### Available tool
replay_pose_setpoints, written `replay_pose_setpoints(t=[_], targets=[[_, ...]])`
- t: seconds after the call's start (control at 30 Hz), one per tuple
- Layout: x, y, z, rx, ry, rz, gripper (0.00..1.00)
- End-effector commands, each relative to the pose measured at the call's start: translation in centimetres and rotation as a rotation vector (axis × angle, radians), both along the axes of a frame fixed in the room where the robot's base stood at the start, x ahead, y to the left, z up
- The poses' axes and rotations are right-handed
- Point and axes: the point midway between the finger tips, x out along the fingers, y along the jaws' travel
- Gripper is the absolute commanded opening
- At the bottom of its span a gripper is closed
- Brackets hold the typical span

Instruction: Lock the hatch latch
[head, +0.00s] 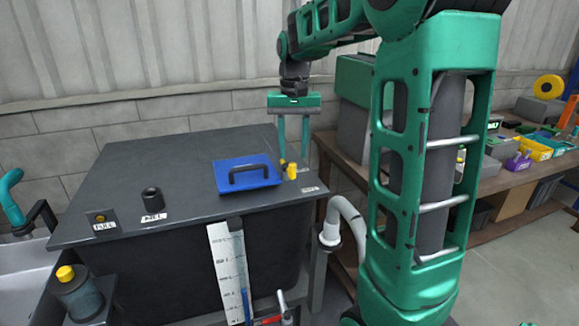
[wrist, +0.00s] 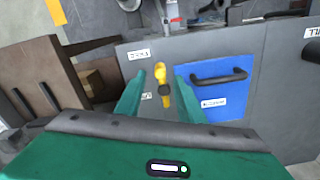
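The hatch is a blue plate (head: 247,174) with a black handle, lying flat on the dark tank top. It also shows in the wrist view (wrist: 217,103). The latch is a yellow lever (head: 291,170) on a dark pivot, just right of the hatch in the head view. In the wrist view the yellow lever (wrist: 161,72) lies between my fingers, roughly in line with the hatch's side edge. My gripper (head: 293,163) points down over the latch, fingers apart on either side of it. Whether a finger touches the lever I cannot tell.
The tank top (head: 120,180) carries a short black pipe stub (head: 152,199) and small white labels. A white level gauge (head: 229,272) hangs on the tank's front. A wooden workbench (head: 490,200) with colored bins stands at right. A white bent pipe (head: 349,220) stands beside the tank.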

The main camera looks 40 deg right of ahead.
Motion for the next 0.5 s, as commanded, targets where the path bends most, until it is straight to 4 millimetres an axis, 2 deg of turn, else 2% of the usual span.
replay_pose_setpoints(t=[0.03, 0.2, 0.5], targets=[[0.0, 0.1, -1.0, 0.001, 0.003, 0.002, 0.35], [0.0, 0.3, -3.7, 0.0, 0.002, 0.004, 0.35], [0.1, 0.3, -5.7, 0.0, 0.0, 0.004, 0.35]])
